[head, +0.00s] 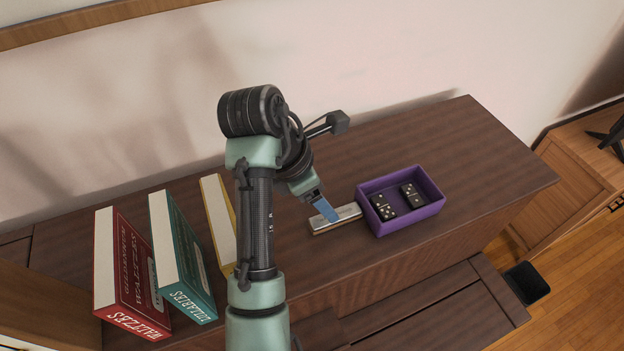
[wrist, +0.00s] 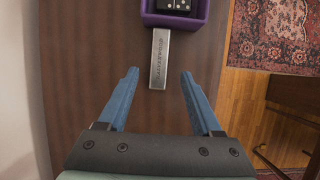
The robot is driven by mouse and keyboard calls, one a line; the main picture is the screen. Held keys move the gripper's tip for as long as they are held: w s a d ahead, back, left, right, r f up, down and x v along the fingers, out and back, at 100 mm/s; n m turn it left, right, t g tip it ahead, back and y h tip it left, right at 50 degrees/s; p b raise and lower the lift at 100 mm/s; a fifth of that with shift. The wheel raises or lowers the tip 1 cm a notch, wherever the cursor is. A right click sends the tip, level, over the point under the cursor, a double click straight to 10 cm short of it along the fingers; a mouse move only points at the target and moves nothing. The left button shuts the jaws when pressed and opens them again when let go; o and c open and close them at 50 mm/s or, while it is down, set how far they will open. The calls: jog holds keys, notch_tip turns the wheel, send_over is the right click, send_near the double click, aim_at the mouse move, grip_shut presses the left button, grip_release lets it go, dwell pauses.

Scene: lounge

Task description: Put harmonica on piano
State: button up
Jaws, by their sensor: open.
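The harmonica (head: 348,214) is a slim silver bar with lettering on its face. It lies on the dark wooden top of what looks like the piano (head: 450,140), just left of a purple box. It also shows in the wrist view (wrist: 160,60), its near end between the fingertips in the picture. My gripper (head: 325,209) is over the harmonica's left part, pointing down at it. In the wrist view, my gripper (wrist: 160,73) has its blue fingers apart, with a gap on each side of the harmonica. I cannot tell its exact height above the top.
The purple box (head: 415,215) holds dominoes (head: 383,207). Red (head: 128,270), teal (head: 182,255) and yellow-edged (head: 220,222) books stand at the left. A wall runs behind. The wooden top is clear right of the box. A patterned rug (wrist: 275,35) lies on the floor.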

jog(key=shift+v, duration=0.95)
jog(key=w+d+r+m+t, duration=0.2)
jog(key=r+m+t, duration=0.3)
jog(key=r, duration=0.4)
jog(key=w+d+r+m+t, duration=0.1)
jog(key=w+r+m+t, duration=0.25)
jog(key=r, duration=0.65)
jog(key=w+d+r+m+t, duration=0.1)
jog(key=d+r+m+t, duration=0.1)
jog(key=r+m+t, duration=0.55)
jog(key=s+a+r+m+t+y, duration=0.2)
jog(key=s+r+t, duration=0.3)
jog(key=s+r, duration=0.3)
jog(key=s+a+r+m+t+y, duration=0.2)
jog(key=s+a+r+m+t, duration=0.2)
jog(key=s+r, duration=0.4)
notch_tip(320, 180, up, 6)
jog(key=shift+r+t, duration=0.1)
jog(key=shift+t, duration=0.3)
